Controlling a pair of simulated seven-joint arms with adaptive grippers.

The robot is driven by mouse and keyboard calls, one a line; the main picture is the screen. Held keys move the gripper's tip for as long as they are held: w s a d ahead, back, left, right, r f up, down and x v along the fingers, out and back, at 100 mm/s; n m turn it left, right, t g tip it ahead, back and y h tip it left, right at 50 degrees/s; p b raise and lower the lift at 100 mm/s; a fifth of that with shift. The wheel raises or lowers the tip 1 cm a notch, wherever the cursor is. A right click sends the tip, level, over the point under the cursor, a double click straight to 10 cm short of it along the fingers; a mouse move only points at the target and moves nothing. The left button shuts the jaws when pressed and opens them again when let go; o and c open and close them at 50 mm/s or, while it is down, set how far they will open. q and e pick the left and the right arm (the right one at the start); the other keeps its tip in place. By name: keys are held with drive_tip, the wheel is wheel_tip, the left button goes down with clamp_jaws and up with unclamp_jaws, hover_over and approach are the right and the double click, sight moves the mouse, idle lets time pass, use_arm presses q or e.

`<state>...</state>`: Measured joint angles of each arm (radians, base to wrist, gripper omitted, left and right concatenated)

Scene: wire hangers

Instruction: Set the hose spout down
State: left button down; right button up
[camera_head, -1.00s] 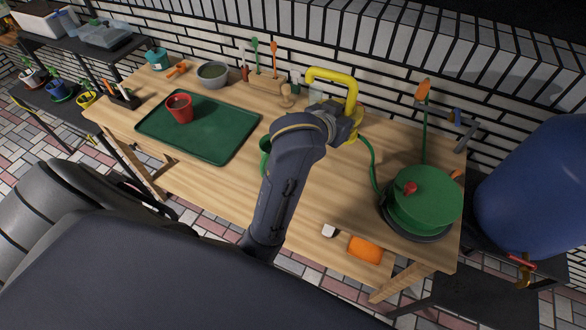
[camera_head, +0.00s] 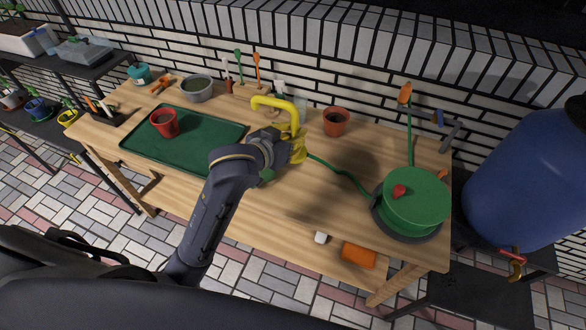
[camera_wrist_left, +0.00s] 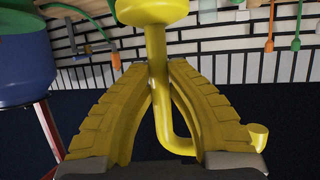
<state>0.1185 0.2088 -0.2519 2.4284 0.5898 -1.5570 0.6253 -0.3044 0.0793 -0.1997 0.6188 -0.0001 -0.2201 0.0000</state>
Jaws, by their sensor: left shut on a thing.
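The yellow hose spout (camera_head: 274,103) is in the head view above the middle of the bench, its curved neck pointing left. My left gripper (camera_head: 297,148) is shut on it. In the left wrist view the yellow fingers (camera_wrist_left: 157,95) close around the spout (camera_wrist_left: 155,30), and its bent tube and tip (camera_wrist_left: 258,134) show at the lower right. A green hose (camera_head: 345,174) runs from near the gripper to the green reel (camera_head: 425,192) at the bench's right end. My arm hides part of the bench beneath. My right gripper is not in view.
A green tray (camera_head: 205,150) with a red pot (camera_head: 164,123) lies left of my gripper. A terracotta pot (camera_head: 336,122) stands to its right, behind the hose. A grey bowl (camera_head: 198,88) and tool holder (camera_head: 243,88) are at the back. Bare wood (camera_head: 285,210) lies in front.

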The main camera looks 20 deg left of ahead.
use_arm(q)
wheel_tip(320, 180, down, 14)
idle(0.6)
drive_tip(key=shift+f, duration=0.15)
drive_tip(key=c, duration=1.4)
unclamp_jaws()
drive_tip(key=shift+s+r, duration=0.2)
drive_tip(key=v, duration=1.1)
drive_tip(key=shift+s+a, duration=0.15)
drive_tip(key=shift+s, duration=0.15)
